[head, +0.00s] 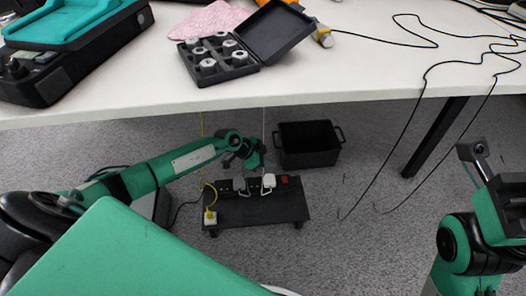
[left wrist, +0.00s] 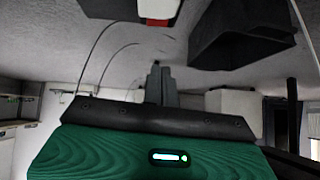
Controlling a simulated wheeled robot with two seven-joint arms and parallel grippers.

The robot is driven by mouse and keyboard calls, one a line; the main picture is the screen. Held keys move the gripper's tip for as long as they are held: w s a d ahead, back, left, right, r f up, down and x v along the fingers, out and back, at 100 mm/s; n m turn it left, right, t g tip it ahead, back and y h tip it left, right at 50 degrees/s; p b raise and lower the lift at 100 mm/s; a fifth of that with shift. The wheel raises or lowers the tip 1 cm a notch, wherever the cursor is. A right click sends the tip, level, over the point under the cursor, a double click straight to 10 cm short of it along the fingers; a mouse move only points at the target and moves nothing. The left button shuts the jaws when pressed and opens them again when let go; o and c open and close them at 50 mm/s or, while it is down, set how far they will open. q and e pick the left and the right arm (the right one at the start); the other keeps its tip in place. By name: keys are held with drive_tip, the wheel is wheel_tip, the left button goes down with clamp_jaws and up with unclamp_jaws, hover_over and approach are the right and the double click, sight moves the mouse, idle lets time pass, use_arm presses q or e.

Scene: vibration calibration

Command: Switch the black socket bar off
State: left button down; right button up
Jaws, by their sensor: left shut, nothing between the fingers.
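The black socket bar (head: 225,187) lies on a low dark trolley under the table, with plugs and a red switch (head: 284,179) at its right end. My left gripper (head: 253,163) is just behind the bar, left of the switch, apart from it. In the left wrist view, its grey fingers (left wrist: 159,84) are shut with nothing between them. A red part (left wrist: 158,9), which looks like the switch, shows at the top edge, beyond the fingertips. My right arm is at the right of the head view; its fingers cannot be made out.
A black crate (head: 309,146) stands on the floor close behind the trolley (head: 258,212), right of my left gripper. The white table (head: 345,70) overhangs behind. A yellow cable (head: 212,196) and a white plug (head: 269,181) are at the bar. Black cables hang at the right.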

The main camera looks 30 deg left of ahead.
use_arm(q)
drive_tip(key=p+v, duration=0.1)
drive_tip(key=v, duration=0.2)
drive_tip(key=shift+a+r, duration=0.15)
drive_tip(key=shift+a, duration=0.1)
idle(0.4)
